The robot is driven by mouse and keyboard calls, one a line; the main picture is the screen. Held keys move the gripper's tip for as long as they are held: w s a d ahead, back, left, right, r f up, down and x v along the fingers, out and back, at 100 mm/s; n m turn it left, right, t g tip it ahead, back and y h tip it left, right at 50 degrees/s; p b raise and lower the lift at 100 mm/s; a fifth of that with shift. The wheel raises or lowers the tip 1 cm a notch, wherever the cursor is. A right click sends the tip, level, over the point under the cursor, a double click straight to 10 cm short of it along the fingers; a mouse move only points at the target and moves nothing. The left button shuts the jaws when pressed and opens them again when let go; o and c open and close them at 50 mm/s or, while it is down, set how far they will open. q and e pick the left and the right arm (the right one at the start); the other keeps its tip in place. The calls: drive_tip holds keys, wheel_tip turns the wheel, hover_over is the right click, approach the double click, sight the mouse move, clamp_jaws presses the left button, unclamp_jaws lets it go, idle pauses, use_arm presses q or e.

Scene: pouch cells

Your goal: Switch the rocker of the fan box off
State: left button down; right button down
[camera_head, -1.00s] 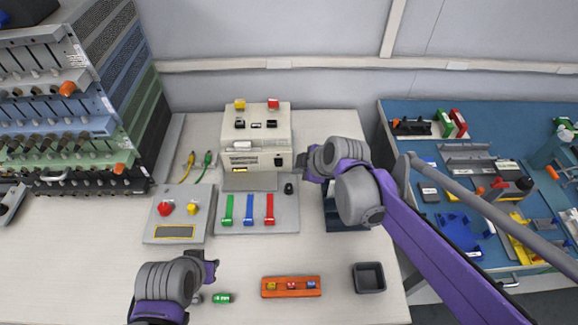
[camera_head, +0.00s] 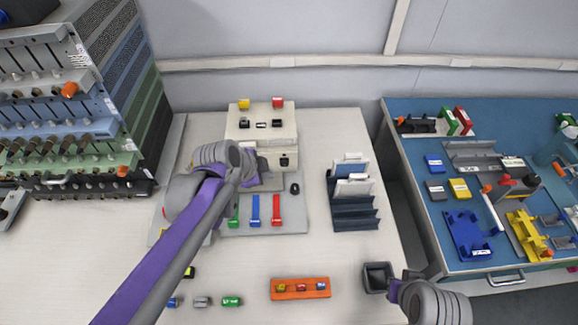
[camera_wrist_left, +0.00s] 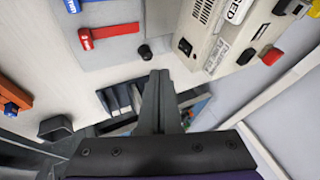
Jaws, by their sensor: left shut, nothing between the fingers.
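The fan box appears to be the beige box (camera_head: 262,122) at the back of the table. A small black rocker (camera_head: 284,160) sits on its front face. The wrist view also shows this rocker (camera_wrist_left: 185,46), beside vent slots and a label; which way it is pressed is too small to tell. My left gripper (camera_head: 264,180) is in front of the box's front face, left of the rocker, with its arm covering part of the box. In the wrist view my left gripper's fingers (camera_wrist_left: 160,76) are together and empty, apart from the rocker. My right gripper (camera_head: 398,288) is by a dark tray; its jaws are unclear.
A grey panel with green, blue and red levers (camera_head: 276,209) and a black knob (camera_head: 295,188) lies before the box. A dark rack (camera_head: 355,215) stands right of it. An orange holder (camera_head: 300,289) and the dark tray (camera_head: 376,278) are nearer the front.

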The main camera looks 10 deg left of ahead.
sight(284, 163)
idle(0.3)
use_arm(q)
drive_tip(key=b+x, duration=0.1)
drive_tip(key=x, duration=0.8)
drive_tip(key=shift+w+f, duration=0.1)
drive_tip(key=w, duration=0.2)
drive_tip(key=w+f, duration=0.1)
drive_tip(key=shift+w+a, duration=0.1)
drive_tip(key=shift+a, duration=0.2)
drive_tip(key=shift+w+a+f, duration=0.1)
drive_tip(key=shift+w+a, duration=0.1)
drive_tip(key=shift+w, duration=0.3)
